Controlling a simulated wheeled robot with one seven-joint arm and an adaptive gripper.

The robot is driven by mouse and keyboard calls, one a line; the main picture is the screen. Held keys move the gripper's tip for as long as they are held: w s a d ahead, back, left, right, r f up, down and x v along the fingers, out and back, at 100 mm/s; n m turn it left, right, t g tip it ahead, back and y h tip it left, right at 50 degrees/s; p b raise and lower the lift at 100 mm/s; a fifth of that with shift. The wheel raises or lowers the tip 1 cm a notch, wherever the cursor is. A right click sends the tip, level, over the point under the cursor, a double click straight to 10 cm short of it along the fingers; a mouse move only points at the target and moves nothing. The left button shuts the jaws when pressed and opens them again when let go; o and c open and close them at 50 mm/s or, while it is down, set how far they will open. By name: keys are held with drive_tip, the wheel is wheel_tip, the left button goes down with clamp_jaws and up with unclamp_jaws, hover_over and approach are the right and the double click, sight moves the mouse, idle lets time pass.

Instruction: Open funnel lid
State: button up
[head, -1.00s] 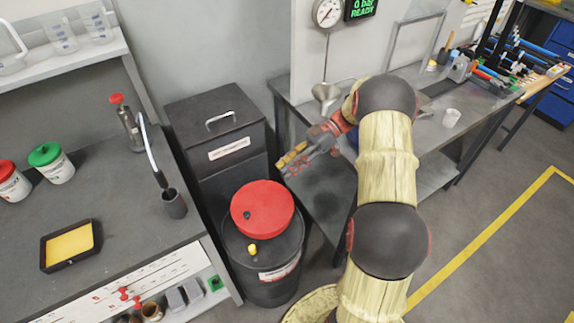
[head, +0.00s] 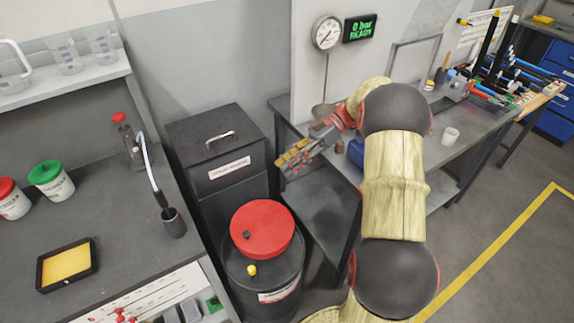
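A dark drum (head: 265,280) stands on the floor between the left bench and the back table. A round red lid (head: 262,228) sits on top of it and looks closed, with a small dark knob on it. A small yellow cap (head: 251,270) is on the drum top in front of the lid. My gripper (head: 280,164) is above and behind the red lid, apart from it, pointing left. Its fingers are small and seen from the side, so their opening is unclear. I see nothing held in it.
A dark lidded bin (head: 219,158) with a handle stands just behind the drum. The left bench (head: 130,210) carries a hose holder, tubs and a yellow pad.

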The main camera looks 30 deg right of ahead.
drive_tip(key=shift+m, duration=0.3)
drive_tip(key=s+f+m+h, duration=0.6)
drive_tip(key=s+f+m, duration=0.15)
drive_tip(key=m, duration=0.65)
drive_tip(key=s+a+r+n+t+h, duration=0.1)
drive_tip(key=s+a+r+t+h, duration=0.4)
drive_tip(key=s+a+r, duration=1)
wheel_tip(320, 180, up, 2)
drive_tip(key=shift+r+t+h+p, duration=0.15)
drive_tip(key=shift+t+h+p, duration=0.25)
drive_tip(key=shift+h, duration=0.8)
